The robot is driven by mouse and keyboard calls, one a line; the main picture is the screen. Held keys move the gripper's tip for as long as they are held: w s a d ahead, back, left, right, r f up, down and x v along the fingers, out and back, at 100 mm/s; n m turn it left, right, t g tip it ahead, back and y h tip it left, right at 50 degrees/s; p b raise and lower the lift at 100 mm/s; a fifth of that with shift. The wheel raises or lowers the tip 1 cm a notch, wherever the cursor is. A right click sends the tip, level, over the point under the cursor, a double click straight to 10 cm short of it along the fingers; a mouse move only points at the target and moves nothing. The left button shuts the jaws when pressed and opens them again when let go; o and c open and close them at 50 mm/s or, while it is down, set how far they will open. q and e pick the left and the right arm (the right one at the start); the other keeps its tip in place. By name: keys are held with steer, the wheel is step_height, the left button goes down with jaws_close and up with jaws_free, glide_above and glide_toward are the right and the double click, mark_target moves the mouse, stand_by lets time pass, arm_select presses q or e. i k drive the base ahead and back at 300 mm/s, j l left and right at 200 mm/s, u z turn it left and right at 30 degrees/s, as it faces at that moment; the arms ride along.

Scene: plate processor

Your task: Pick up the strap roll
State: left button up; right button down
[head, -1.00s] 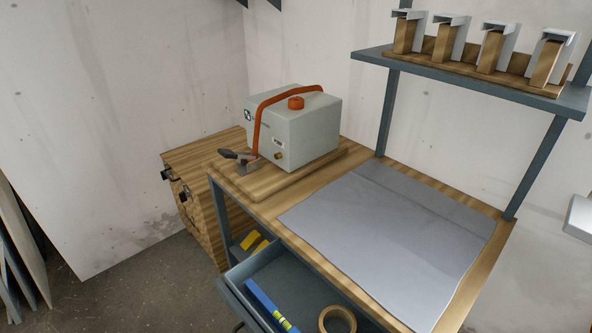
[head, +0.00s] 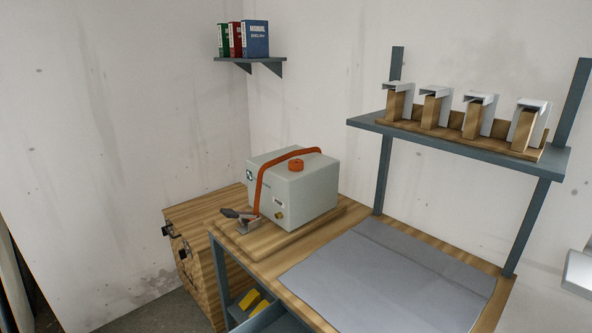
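I see no separate strap roll in the head view now. An orange strap (head: 262,190) runs over a pale grey box-shaped machine (head: 300,195) on the wooden workbench (head: 262,250). The strap comes down the machine's front to a dark-handled metal clamp (head: 240,219). Neither of my grippers is in view.
A grey mat (head: 400,280) covers the bench's right part and is bare. A shelf (head: 450,145) above it holds several wooden blocks with metal pieces. A wooden cabinet (head: 200,245) stands at left. Binders (head: 255,38) sit on a wall shelf.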

mark_target(297, 165)
steer(key=k, duration=0.6)
steer(key=u, duration=1.45)
steer(key=i+l, duration=0.1)
steer(key=i, duration=2.35)
steer(key=i+l+z, duration=0.1)
steer(key=i+z, duration=0.25)
steer(key=i, duration=0.3)
steer(key=i+j+z, duration=0.1)
steer(key=i+z, duration=0.25)
steer(key=i, duration=0.3)
steer(key=i+z, duration=0.4)
steer(key=z, duration=1.55)
steer(key=k+l, duration=0.05)
